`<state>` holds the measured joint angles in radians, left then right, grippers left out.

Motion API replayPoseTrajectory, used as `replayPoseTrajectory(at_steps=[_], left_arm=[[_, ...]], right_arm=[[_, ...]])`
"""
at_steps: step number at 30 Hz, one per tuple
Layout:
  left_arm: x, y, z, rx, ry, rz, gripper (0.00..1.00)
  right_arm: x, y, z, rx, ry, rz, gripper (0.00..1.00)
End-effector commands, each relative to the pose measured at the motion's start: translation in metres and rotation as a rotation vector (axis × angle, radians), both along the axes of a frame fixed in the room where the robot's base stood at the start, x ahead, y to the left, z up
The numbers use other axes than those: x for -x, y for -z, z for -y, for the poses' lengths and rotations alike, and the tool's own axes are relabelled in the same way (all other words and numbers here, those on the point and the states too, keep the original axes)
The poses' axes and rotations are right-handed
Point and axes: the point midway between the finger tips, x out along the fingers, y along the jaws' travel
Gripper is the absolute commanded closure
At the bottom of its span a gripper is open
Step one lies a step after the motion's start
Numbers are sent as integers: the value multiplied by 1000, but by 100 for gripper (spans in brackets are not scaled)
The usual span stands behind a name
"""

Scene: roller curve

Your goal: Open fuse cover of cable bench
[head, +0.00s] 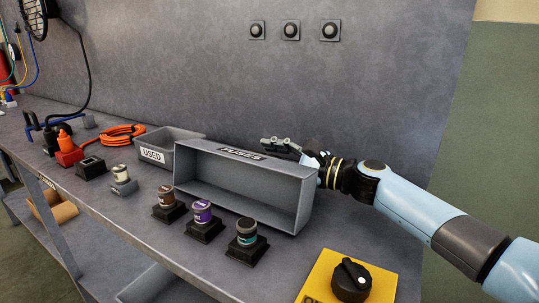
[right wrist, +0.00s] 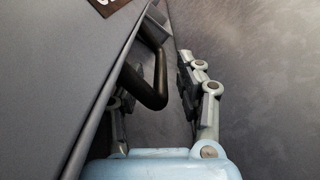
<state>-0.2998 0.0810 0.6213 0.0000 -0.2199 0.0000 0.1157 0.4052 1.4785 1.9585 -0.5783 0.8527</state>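The fuse cover (head: 245,185) is a grey, box-shaped shell labelled "FUSES", standing tilted on the bench with its hollow side facing me. Several fuses in black sockets, among them a purple one (head: 203,212), stand uncovered in front of it. My right gripper (head: 283,146) is behind the cover's upper right edge. In the right wrist view, a black bar handle (right wrist: 157,80) on the cover's outer face (right wrist: 60,75) reaches between the fingers of my right gripper (right wrist: 158,105). The fingers are apart, with a gap beside the handle. My left gripper is out of view.
A grey bin (head: 168,148) marked "USED" stands left of the cover. A yellow panel with a black knob (head: 351,281) is at front right. The wall (head: 230,80) rises close behind.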

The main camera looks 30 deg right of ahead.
Motion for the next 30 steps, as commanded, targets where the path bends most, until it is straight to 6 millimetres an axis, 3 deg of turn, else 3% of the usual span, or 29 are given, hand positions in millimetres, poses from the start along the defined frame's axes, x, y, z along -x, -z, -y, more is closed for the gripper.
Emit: replayPoseTrajectory(at_steps=[7, 16, 30], left_arm=[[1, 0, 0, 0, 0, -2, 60], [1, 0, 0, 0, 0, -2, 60], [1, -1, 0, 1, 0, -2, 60]], right_arm=[[-1, 0, -1, 1, 0, 1, 64], [-1, 0, -1, 1, 0, 1, 100], [1, -8, -4, 43, -2, 27, 100]])
